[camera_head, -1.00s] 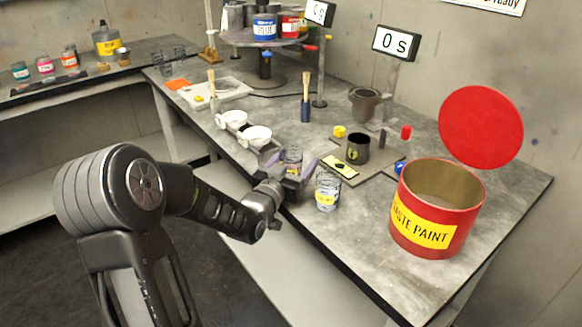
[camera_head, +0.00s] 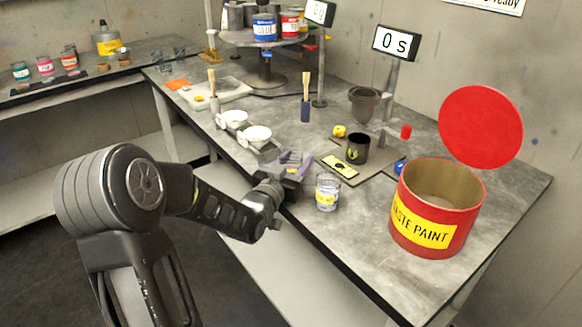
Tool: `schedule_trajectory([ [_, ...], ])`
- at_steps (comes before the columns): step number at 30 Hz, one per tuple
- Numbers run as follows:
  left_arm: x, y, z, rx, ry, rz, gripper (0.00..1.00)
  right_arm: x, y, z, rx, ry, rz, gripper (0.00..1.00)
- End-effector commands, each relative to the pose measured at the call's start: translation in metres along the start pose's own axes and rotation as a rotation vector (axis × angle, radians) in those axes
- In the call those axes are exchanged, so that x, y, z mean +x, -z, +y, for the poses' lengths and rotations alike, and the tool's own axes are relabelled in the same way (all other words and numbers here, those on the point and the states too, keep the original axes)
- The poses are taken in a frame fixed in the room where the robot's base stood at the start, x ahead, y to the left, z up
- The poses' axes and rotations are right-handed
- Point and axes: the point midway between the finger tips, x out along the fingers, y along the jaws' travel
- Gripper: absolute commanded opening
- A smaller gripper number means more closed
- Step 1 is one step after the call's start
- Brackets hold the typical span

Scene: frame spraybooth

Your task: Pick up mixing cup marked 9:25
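A small clear mixing cup (camera_head: 291,156) is at the front edge of the bench, largely hidden by my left gripper (camera_head: 291,164). The purple-grey fingers are close in on both sides of it and appear shut on it. The cup seems to be still at bench level. A second clear cup (camera_head: 327,193) with a pale label stands upright just right of the gripper, apart from it. The markings on both cups are too small to read, so I cannot tell which says 9:25. My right gripper is not in view.
A red waste paint bucket (camera_head: 437,205) stands at right. A dark cup (camera_head: 357,148) and a yellow-labelled item (camera_head: 338,166) lie behind the gripper. A timer sign (camera_head: 396,43) reads 0 s.

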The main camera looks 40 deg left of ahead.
Motion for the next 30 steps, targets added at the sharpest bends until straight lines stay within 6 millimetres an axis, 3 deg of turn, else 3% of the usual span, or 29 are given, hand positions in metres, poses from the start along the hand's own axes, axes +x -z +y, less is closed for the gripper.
schedule_trajectory([
  [11,0.000,0.006,0.000,0.002,0.000,0.002,0.04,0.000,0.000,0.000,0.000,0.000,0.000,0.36],
  [17,0.000,0.034,0.000,0.004,0.000,0.006,0.04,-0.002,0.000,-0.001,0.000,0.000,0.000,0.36],
  [24,0.000,0.081,0.000,0.003,-0.001,0.006,0.04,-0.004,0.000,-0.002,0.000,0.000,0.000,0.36],
  [30,0.000,0.100,0.000,0.000,0.000,0.002,0.04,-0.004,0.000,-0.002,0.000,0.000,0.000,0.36],
])
